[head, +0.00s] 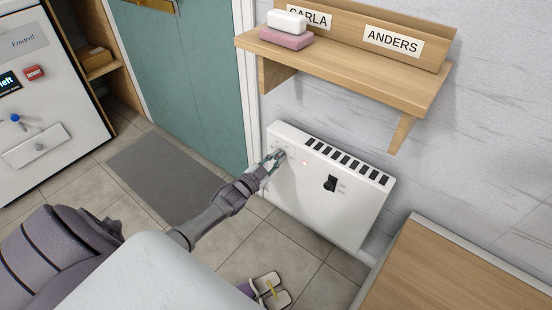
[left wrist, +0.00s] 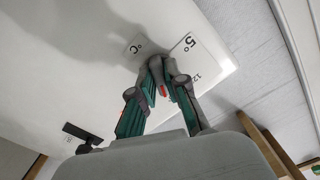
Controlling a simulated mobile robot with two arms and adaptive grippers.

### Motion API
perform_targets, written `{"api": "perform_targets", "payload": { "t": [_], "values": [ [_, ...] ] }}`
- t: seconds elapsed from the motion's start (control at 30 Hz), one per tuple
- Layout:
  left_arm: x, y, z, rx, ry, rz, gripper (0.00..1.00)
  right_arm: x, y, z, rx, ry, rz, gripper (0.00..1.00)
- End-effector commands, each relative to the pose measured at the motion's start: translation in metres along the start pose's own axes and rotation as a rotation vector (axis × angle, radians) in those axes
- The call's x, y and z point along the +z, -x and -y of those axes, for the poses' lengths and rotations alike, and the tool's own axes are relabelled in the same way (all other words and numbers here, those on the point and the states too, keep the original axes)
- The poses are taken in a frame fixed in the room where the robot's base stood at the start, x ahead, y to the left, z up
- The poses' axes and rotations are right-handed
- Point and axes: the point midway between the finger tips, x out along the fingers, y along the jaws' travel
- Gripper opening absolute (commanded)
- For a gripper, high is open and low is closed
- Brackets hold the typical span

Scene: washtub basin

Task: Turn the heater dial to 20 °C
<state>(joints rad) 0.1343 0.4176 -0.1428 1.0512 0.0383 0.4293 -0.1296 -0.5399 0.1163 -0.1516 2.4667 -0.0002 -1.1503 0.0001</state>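The white heater (head: 345,208) hangs on the wall below a wooden shelf. My left gripper (head: 277,158) is at the upper left of its front. In the left wrist view my left gripper (left wrist: 157,72) has its fingertips close together around the small dark grey dial (left wrist: 156,78), which they mostly cover. A red mark shows on the dial between the fingers. Printed labels "5°" (left wrist: 190,43), "12" and "°C" show beside it. The dial's exact setting is hidden, and no 20 mark can be read. My right gripper is not in view.
A black switch (head: 330,183) and a small red light (head: 304,163) are on the heater front. The wooden shelf (head: 350,65) juts out above. A wooden surface (head: 460,270) stands at the lower right. Slippers (head: 270,291) lie on the tiled floor.

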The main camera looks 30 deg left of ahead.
Motion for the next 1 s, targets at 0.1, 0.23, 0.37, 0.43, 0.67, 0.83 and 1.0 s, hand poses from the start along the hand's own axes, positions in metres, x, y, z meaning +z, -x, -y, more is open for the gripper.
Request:
{"api": "perform_targets", "payload": {
  "t": [0.1, 0.23, 0.37, 0.43, 0.67, 0.83, 1.0],
  "values": [
    [0.000, 0.000, -0.001, 0.001, 0.001, 0.001, 0.36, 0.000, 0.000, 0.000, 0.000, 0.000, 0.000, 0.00],
    [0.000, 0.000, 0.000, 0.000, 0.001, 0.000, 0.38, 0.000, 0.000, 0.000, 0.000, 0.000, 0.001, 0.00],
    [0.000, 0.000, 0.000, 0.000, 0.001, 0.000, 0.38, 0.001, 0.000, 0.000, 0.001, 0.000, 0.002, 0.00],
    [0.000, 0.002, 0.000, 0.000, 0.001, 0.000, 0.38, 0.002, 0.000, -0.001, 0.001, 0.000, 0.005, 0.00],
    [0.001, 0.033, -0.001, 0.002, 0.002, 0.003, 0.38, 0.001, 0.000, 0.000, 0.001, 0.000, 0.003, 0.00],
    [0.001, 0.070, -0.001, 0.002, 0.002, 0.003, 0.38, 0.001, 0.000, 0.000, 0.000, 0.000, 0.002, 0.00],
    [0.001, 0.101, -0.001, 0.002, 0.001, 0.002, 0.38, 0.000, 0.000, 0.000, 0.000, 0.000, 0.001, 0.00]
  ]
}}
